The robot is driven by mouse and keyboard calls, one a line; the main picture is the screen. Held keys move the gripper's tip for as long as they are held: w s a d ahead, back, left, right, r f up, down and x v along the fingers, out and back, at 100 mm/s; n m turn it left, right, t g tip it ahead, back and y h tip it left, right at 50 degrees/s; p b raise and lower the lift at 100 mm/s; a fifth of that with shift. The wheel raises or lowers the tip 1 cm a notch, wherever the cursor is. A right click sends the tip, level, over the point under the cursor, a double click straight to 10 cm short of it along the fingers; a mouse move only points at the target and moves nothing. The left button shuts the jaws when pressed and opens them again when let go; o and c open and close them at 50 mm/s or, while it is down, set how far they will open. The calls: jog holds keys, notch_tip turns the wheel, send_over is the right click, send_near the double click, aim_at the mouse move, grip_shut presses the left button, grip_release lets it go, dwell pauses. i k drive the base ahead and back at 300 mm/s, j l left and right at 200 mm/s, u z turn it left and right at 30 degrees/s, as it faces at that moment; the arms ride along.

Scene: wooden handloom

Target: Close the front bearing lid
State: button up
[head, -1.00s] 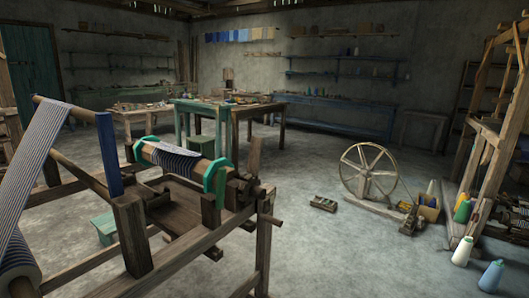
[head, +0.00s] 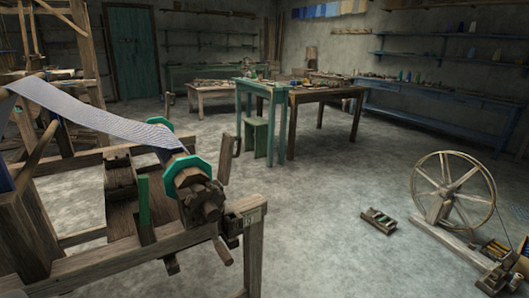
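The wooden handloom (head: 90,265) fills the left of the head view. A cloth beam with a green octagonal flange (head: 186,170) lies at its front end. A striped cloth (head: 100,112) runs to this beam from the upper left. A wooden toothed hub (head: 203,205) sits at the near end of the beam, by the bearing. A short wooden plank (head: 225,158) stands up, slightly tilted, just behind and right of the hub; it may be the bearing lid, standing open. The bearing seat is mostly hidden behind the hub. My gripper is not in view.
A wooden crank or pawl (head: 222,250) hangs below the hub, near the loom's corner post (head: 253,255). A spinning wheel (head: 452,195) and a small box (head: 379,220) stand on the floor at right. A green table (head: 262,88) stands behind. The middle floor is clear.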

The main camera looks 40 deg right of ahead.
aim_at(226, 154)
jog(key=k+l, duration=0.1)
jog(key=l, duration=0.35)
jog(key=k+l+u, duration=0.1)
jog(key=l, duration=0.3)
jog(key=k+l, duration=0.1)
jog(key=l, duration=0.35)
jog(key=k+l, duration=0.1)
jog(key=l, duration=0.3)
jog(key=k+l+u, duration=0.1)
jog(key=l, duration=0.35)
jog(key=k+l, duration=0.15)
jog(key=l, duration=0.25)
jog(key=i+l, duration=0.3)
jog(key=i+l+u, duration=0.15)
jog(key=i, duration=0.4)
jog(key=l, duration=0.1)
